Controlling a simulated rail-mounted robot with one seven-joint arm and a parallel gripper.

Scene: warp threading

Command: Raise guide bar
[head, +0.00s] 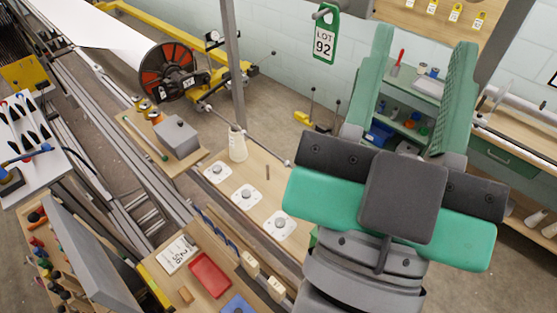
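My gripper (420,65) is at the upper right of the head view. Its two green fingers point up and stand wide apart, with nothing held between them. No part is clearly marked as the guide bar. A thin metal rod (245,134) with rounded ends slopes down to the right beside a grey upright post, left of my gripper. Long grey rails (95,105) run along the left side. I cannot tell if either is the guide bar. My wrist and gripper body hide the area behind them at the lower right.
A red-and-black reel (168,72) stands by a yellow frame. A red tray (210,275) lies near the front. A green "LOT 92" tag (325,38) hangs above. Green shelves (405,125) stand behind my fingers. Floor shows beyond the bench.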

